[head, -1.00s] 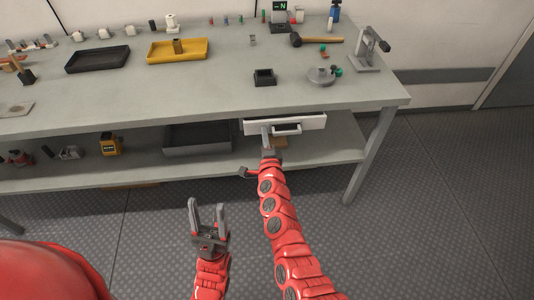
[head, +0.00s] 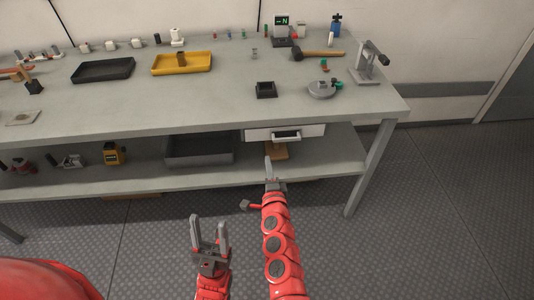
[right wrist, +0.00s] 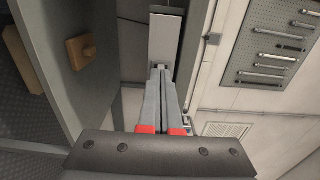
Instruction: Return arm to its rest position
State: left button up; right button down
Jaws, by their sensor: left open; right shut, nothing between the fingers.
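My right gripper (head: 268,172) is in front of the bench, below and to the left of the drawer handle (head: 286,136). It is shut and empty, and its fingers stand apart from the handle. In the right wrist view its fingers (right wrist: 163,100) lie together, pointing towards the white drawer front (right wrist: 165,35). My left gripper (head: 209,230) is open and empty, upright over the floor to the left of the right arm. The drawer (head: 258,134) looks shut under the bench top.
The bench (head: 215,105) carries a black tray (head: 103,70), a yellow tray (head: 182,63), a small black box (head: 265,90) and a hammer (head: 318,53). A grey bin (head: 200,150) and a wooden block (right wrist: 81,50) sit on the lower shelf. Open floor lies in front.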

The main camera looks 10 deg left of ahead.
jog(key=shift+v, duration=2.15)
